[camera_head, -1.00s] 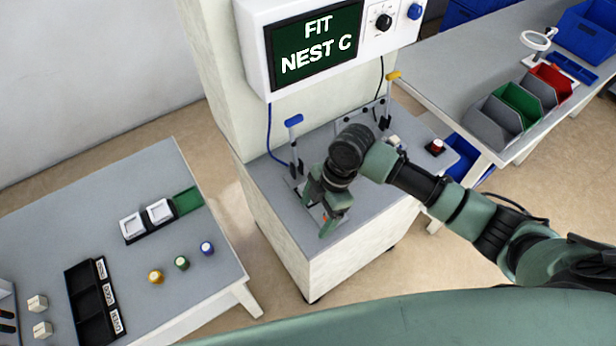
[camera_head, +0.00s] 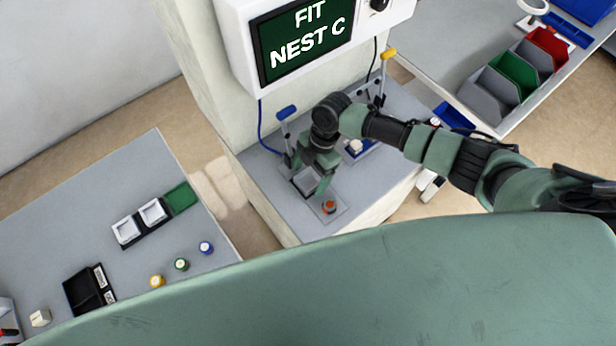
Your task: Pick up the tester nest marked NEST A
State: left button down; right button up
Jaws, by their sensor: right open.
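My right gripper (camera_head: 310,184) is open over the tester's grey top, fingers pointing down. A pale square nest (camera_head: 306,180) shows between and below the fingers on the tester; whether the fingers touch it I cannot tell, and the gripper partly hides it. Two more white square nests, one on the left (camera_head: 126,231) and one on the right (camera_head: 152,212), sit in a black rack on the left table. No nest lettering is readable, so I cannot tell which is NEST A. My left gripper is not in view.
The tester screen (camera_head: 305,42) reads "FIT NEST C". An orange-red round part (camera_head: 329,207) stands beside the gripper. Blue-handled (camera_head: 286,112) and yellow-handled (camera_head: 389,54) levers stand behind. The rack has an empty green place (camera_head: 181,198). Colored knobs (camera_head: 181,264) stand on the left table.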

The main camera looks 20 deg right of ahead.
jog(key=shift+s, duration=0.1)
jog(key=shift+c, duration=0.3)
jog(key=c, duration=1.5)
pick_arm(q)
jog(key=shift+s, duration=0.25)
pick_arm(e)
jog(key=shift+c, duration=0.2)
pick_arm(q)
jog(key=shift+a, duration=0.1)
